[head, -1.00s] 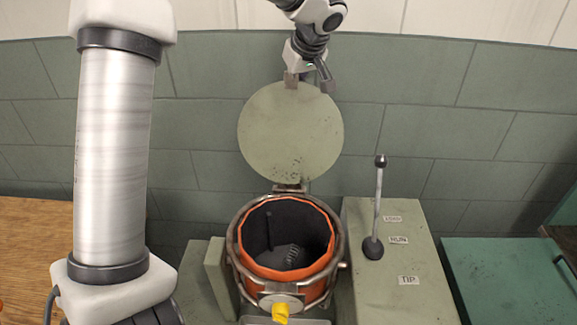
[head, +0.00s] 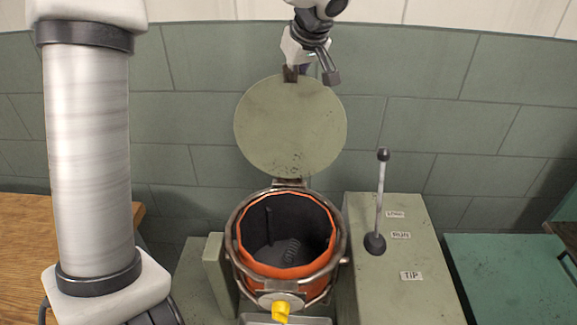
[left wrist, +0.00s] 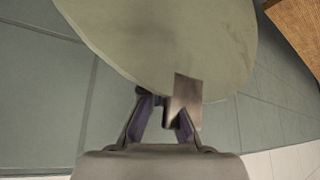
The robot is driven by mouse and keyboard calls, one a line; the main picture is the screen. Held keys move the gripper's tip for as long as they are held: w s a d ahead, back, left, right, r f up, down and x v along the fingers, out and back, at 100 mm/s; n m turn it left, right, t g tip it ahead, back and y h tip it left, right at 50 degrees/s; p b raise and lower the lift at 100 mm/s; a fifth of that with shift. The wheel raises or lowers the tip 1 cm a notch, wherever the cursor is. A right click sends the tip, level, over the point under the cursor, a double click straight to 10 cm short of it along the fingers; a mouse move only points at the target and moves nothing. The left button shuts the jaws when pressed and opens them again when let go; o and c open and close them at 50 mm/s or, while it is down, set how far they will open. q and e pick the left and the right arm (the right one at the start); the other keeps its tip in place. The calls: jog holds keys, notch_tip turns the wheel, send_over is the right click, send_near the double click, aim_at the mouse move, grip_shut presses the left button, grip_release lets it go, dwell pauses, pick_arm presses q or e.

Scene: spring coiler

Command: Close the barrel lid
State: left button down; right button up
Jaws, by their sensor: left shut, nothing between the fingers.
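The round pale-green barrel lid (head: 290,126) stands upright, open, on its hinge behind the barrel (head: 235,245). The barrel has an orange liner, a metal rim and a dark inside with a coil in it. My left gripper (head: 311,75) is shut and empty at the top edge of the lid, reaching down from above. In the left wrist view, my left gripper (left wrist: 165,110) is at the edge of the lid (left wrist: 170,40), its fingertips overlapping it in the picture; contact is not clear. My right gripper is not in view.
A lever (head: 379,205) stands on a green box (head: 405,300) right of the barrel. A yellow knob (head: 281,312) is at the barrel front. A wooden table (head: 25,240) is at left, a green cabinet (head: 500,265) at right. A tiled wall is behind.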

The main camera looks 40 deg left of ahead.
aim_at(289, 93)
pick_arm(q)
jog(key=shift+s+d+r, duration=0.2)
jog(key=shift+s+d, duration=0.3)
jog(key=shift+s, duration=0.05)
jog(key=shift+s+d+r, duration=0.15)
jog(key=shift+s+d, duration=0.3)
jog(key=shift+s, duration=0.05)
jog(key=shift+s+b, duration=0.1)
jog(key=shift+b, duration=0.2)
jog(key=shift+s+d, duration=0.65)
jog(key=shift+s, duration=0.1)
jog(key=s+d+p, duration=0.1)
jog(key=p, duration=0.2)
jog(key=s+p, duration=0.1)
jog(key=p, duration=0.2)
jog(key=shift+d+r, duration=0.3)
jog(key=shift+d, duration=0.1)
